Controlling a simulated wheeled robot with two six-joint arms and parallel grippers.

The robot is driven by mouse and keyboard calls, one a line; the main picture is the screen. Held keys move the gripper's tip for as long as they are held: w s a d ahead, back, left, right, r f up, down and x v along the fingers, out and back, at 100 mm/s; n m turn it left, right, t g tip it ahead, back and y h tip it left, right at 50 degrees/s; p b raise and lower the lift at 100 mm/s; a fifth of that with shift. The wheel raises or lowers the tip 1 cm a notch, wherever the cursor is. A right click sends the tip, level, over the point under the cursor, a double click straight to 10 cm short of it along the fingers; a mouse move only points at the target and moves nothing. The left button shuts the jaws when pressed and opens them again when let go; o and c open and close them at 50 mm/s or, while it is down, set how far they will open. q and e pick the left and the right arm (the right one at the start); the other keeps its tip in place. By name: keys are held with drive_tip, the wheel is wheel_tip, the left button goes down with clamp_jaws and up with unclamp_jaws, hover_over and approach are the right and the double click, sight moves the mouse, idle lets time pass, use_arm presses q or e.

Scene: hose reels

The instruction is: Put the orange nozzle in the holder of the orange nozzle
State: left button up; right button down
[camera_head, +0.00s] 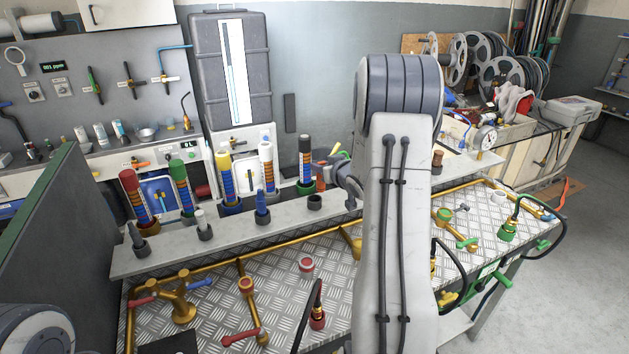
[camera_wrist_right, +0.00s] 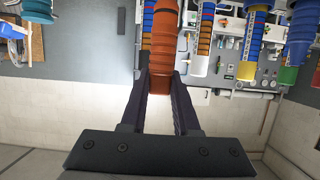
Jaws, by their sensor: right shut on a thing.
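The orange nozzle (camera_wrist_right: 161,45) is between the two dark fingers of my right gripper (camera_wrist_right: 161,88) in the right wrist view. The gripper is shut on its ribbed orange body. In the head view my right gripper (camera_head: 343,172) is beside the black nozzle, at the right of the row, and my own arm hides part of it. An empty dark holder (camera_head: 314,202) stands on the grey ledge (camera_head: 180,256) below the gripper. I cannot tell whether it is the orange nozzle's. My left gripper is not seen.
Red (camera_head: 132,193), green (camera_head: 182,187), yellow (camera_head: 226,178), white (camera_head: 266,163) and black (camera_head: 305,158) nozzles stand upright along the ledge's back. Smaller nozzles stand in front. Brass pipes and valves (camera_head: 181,300) cover the metal bench before the ledge.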

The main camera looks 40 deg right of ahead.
drive_tip(key=f, duration=0.1)
drive_tip(key=w+f+p, duration=0.1)
drive_tip(key=f, duration=0.1)
drive_tip(key=a+f, duration=0.1)
drive_tip(key=shift+w+a+f+p, duration=0.1)
drive_tip(key=shift+w+f+p, duration=0.2)
drive_tip(key=shift+w+f, duration=0.1)
drive_tip(key=shift+f, duration=0.2)
drive_tip(key=shift+s+f, duration=0.1)
drive_tip(key=shift+f, duration=0.15)
drive_tip(key=c, duration=0.7)
unclamp_jaws()
drive_tip(key=shift+o, duration=0.2)
